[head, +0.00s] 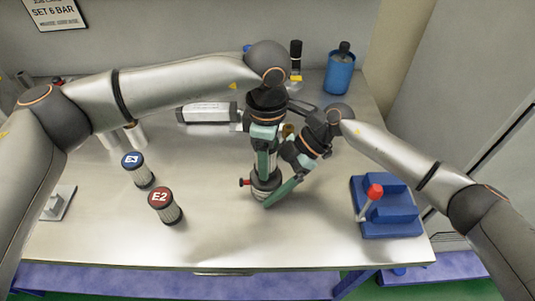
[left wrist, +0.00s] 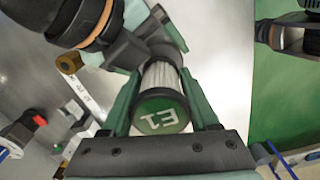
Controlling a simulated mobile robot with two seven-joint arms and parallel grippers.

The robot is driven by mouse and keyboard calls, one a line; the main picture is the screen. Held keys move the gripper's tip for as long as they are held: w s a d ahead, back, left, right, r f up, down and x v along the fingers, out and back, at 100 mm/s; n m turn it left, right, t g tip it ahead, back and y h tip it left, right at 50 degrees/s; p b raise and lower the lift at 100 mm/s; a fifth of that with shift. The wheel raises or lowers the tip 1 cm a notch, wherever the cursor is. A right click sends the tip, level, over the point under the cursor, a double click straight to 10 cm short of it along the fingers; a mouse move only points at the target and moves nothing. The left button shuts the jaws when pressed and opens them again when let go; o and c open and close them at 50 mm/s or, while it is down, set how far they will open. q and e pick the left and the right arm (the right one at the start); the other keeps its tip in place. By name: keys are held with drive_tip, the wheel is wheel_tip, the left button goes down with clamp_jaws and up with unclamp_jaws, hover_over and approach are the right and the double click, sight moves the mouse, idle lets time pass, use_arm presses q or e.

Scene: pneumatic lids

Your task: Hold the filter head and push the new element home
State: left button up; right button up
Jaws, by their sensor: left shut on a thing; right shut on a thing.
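The new element E1 (left wrist: 162,115), with pale pleats and a green cap, is between the fingers of my left gripper (left wrist: 160,82). In the head view my left gripper (head: 265,160) points down over the filter head and mostly hides the element. The filter head (head: 262,187) is a dark and grey round body with a red knob (head: 242,182) on its left side. My right gripper (head: 281,190) is shut on the filter head from the right. The element's far end meets the filter head area; how deep it sits is hidden.
Elements E3 (head: 138,169) and E2 (head: 165,205) stand on the left of the steel table (head: 215,235). A blue stand with a red-tipped lever (head: 390,207) is at the right. A blue bottle (head: 340,72) stands at the back. The front middle is clear.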

use_arm(q)
drive_tip(key=shift+d+f, duration=0.1)
drive_tip(key=shift+f, duration=1)
use_arm(e)
drive_tip(key=shift+s+f, duration=0.15)
drive_tip(key=shift+f, duration=0.2)
use_arm(q)
drive_tip(key=o, duration=1.4)
use_arm(e)
drive_tip(key=shift+d, duration=0.1)
use_arm(q)
drive_tip(key=shift+o, duration=0.2)
drive_tip(key=shift+r, duration=3.5)
wheel_tip(320, 180, up, 12)
